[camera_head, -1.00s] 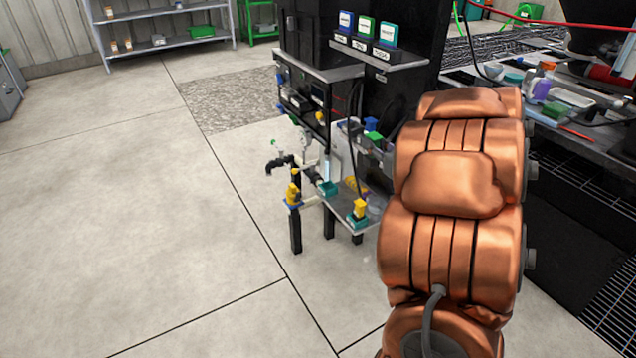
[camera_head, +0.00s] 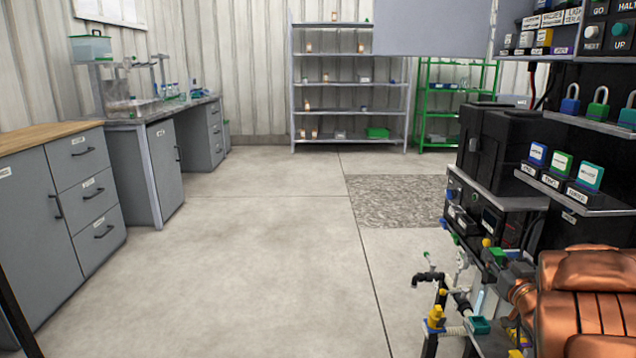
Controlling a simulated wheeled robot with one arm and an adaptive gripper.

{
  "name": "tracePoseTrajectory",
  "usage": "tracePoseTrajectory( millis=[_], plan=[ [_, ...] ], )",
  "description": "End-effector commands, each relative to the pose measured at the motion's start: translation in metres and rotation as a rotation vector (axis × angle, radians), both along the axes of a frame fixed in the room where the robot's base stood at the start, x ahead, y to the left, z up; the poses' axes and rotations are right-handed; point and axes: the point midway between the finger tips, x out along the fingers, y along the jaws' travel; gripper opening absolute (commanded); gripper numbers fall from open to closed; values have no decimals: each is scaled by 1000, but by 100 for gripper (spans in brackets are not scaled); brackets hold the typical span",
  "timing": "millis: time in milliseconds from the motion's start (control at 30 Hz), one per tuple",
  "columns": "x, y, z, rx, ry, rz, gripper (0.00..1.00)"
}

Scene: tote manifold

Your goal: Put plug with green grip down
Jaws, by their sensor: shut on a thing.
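My copper-coloured arm (camera_head: 590,300) fills the lower right corner of the head view. My gripper cannot be made out; it is hidden beyond the arm or lost among the dark fittings. A small green part (camera_head: 513,255) shows just above and left of the arm, close to the black equipment. I cannot tell whether it is the green grip of the plug. The plug itself cannot be made out clearly.
A pipe stand with a yellow and blue valve (camera_head: 436,318) and a teal block (camera_head: 480,325) stands left of my arm. Black equipment (camera_head: 500,150) with a label ledge (camera_head: 575,195) rises behind. Grey cabinets (camera_head: 85,205) line the left. The middle floor is clear.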

Motion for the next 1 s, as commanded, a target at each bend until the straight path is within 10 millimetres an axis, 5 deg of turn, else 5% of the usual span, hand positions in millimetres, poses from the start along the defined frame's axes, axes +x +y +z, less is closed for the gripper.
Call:
tracePoseTrajectory(
  millis=[500,1000],
  plan=[
    [88,113,9,-1,0,14,0],
    [128,240,12,-1,-1,44,0]
  ],
)
